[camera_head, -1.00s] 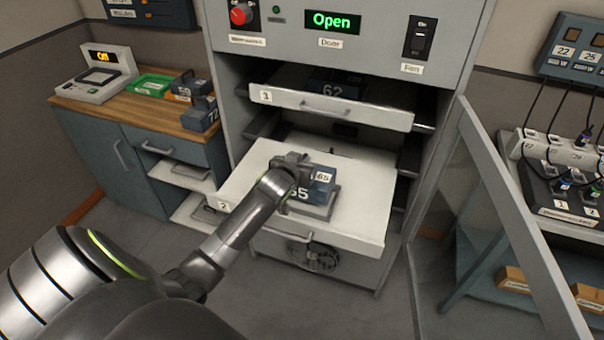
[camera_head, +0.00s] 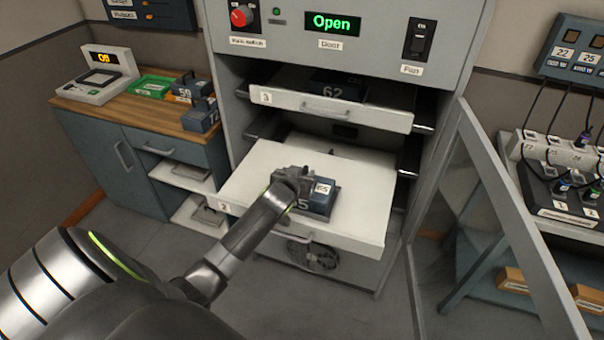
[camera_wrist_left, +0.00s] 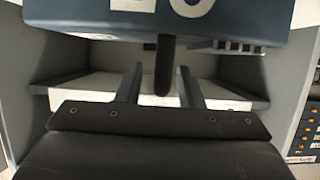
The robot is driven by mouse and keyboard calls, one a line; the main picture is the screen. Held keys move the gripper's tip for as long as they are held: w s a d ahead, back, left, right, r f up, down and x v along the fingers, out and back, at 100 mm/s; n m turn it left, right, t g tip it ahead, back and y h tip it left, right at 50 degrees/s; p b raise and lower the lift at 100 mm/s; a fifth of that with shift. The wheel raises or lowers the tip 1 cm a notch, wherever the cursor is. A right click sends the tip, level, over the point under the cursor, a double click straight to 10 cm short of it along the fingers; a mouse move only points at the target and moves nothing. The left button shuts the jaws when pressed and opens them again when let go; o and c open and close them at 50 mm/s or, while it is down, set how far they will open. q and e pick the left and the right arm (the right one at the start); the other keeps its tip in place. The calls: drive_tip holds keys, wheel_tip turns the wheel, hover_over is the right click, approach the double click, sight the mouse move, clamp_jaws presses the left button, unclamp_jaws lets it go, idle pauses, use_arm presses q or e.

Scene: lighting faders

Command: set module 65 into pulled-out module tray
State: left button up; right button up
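Module 65 (camera_head: 324,187) is a blue-grey box with white number labels. It sits on the pulled-out white module tray (camera_head: 368,213), in a dark-edged seat around the tray's middle. Whether it is fully seated cannot be told. My left gripper (camera_head: 300,178) is at the module's handle. In the left wrist view the module (camera_wrist_left: 95,17) fills the top, and its dark handle (camera_wrist_left: 164,68) stands between the two fingers with a gap on each side, so the gripper is open. The arm hides part of the module's near left side. My right gripper is not in view.
The upper tray (camera_head: 375,115) holds module 62 (camera_head: 338,88) above the pulled-out tray. The cabinet's glass door (camera_head: 490,215) stands open at right. A wooden counter (camera_head: 135,115) with modules 59 and 72 is at left. Bare tray surface lies around module 65.

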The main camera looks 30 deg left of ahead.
use_arm(q)
drive_tip(key=shift+r, duration=0.15)
drive_tip(key=v, duration=1.2)
drive_tip(key=shift+b, duration=0.3)
